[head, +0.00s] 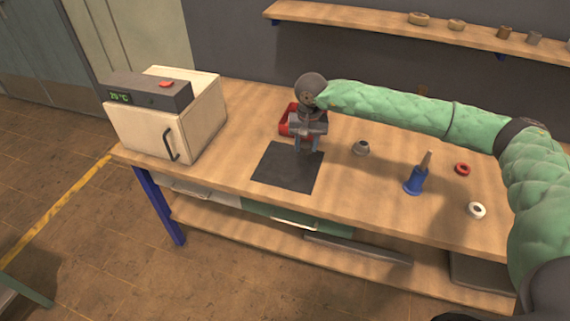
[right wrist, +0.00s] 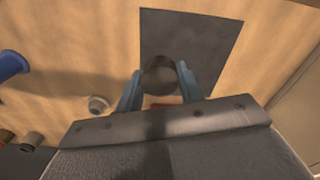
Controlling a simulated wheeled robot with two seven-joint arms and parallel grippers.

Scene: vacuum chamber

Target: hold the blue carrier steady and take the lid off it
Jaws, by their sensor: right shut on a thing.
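A blue piece (head: 414,182) with a wide foot and a tan stem on top stands upright on the bench, to the right; I take it for the blue carrier. Part of it shows in the right wrist view (right wrist: 12,66). My right gripper (head: 306,147) points down above the back edge of the dark mat (head: 287,177), well apart from the blue piece. Its fingers are shut on a dark round piece (right wrist: 160,75), which shows clearly in the right wrist view. I cannot tell whether that piece is the lid. My left gripper is not in view.
A red tray (head: 286,127) lies behind my gripper. A grey ring (head: 360,148), red ring (head: 462,169) and white ring (head: 477,210) lie to the right. A cream oven-like box (head: 195,120) stands at the left. A wall shelf (head: 370,24) holds several small parts.

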